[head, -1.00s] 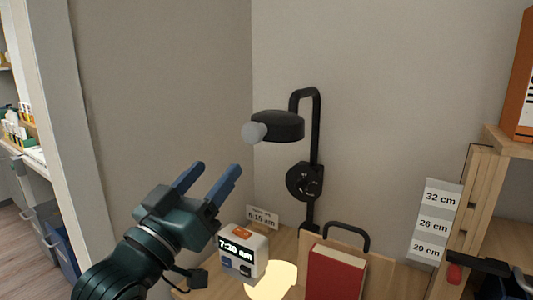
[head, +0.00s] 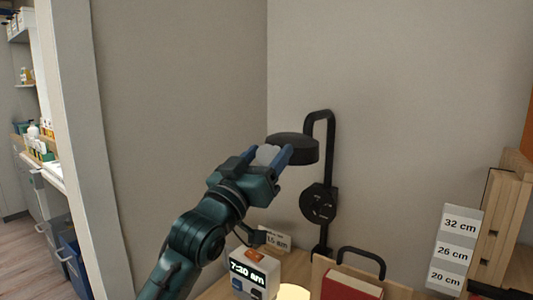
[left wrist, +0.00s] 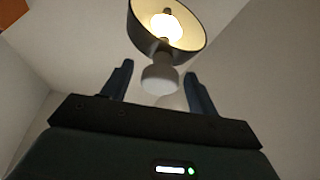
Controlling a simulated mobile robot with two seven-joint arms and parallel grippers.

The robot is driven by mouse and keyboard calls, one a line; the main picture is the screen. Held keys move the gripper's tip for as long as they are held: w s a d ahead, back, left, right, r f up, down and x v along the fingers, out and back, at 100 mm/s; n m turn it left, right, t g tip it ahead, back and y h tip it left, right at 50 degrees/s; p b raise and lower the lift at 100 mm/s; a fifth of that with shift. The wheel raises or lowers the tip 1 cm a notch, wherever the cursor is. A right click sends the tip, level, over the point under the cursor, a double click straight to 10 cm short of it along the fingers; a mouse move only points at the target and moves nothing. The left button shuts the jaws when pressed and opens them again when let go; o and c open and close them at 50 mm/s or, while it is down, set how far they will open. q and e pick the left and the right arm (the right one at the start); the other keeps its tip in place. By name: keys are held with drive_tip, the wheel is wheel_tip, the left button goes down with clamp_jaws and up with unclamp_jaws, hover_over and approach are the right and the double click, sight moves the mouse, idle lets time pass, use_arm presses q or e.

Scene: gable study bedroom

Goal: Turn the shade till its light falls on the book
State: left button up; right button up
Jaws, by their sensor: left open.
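The lamp's black shade (head: 305,150) hangs from a bent black arm on the wall. A pale round knob (head: 267,155) sticks out of its left side. My left gripper (head: 265,153) is open, its blue fingers on either side of the knob. In the left wrist view the knob (left wrist: 160,79) is between the open fingertips, with the lit underside of the shade (left wrist: 194,45) beyond; contact cannot be told. The red book (head: 352,287) is at the bottom edge, partly cut off. The pool of light (head: 293,292) lies on the desk, left of the book.
A clock (head: 250,272) reading 7:20 am stands under my left arm, with a small card (head: 277,241) behind it. A black dial (head: 319,203) is on the lamp's mount. A height scale (head: 457,250) and wooden uprights (head: 500,215) stand at the right.

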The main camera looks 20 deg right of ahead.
use_arm(q)
drive_tip(key=shift+w+d, duration=0.1)
drive_tip(key=shift+d, duration=0.05)
drive_tip(key=c, duration=1)
drive_tip(key=shift+m, duration=0.4)
drive_tip(key=m+g, duration=0.1)
drive_tip(key=m, duration=0.1)
drive_tip(key=m+h+p, duration=0.1)
drive_tip(key=m, duration=0.1)
drive_tip(key=shift+r+g, duration=0.2)
drive_tip(key=shift+g, duration=0.2)
drive_tip(key=shift+m+g+h+p, duration=0.6)
drive_tip(key=shift+m+g+p, duration=0.3)
drive_tip(key=shift+m, duration=1)
drive_tip(key=shift+f+m, duration=0.1)
drive_tip(key=shift+m, duration=0.2)
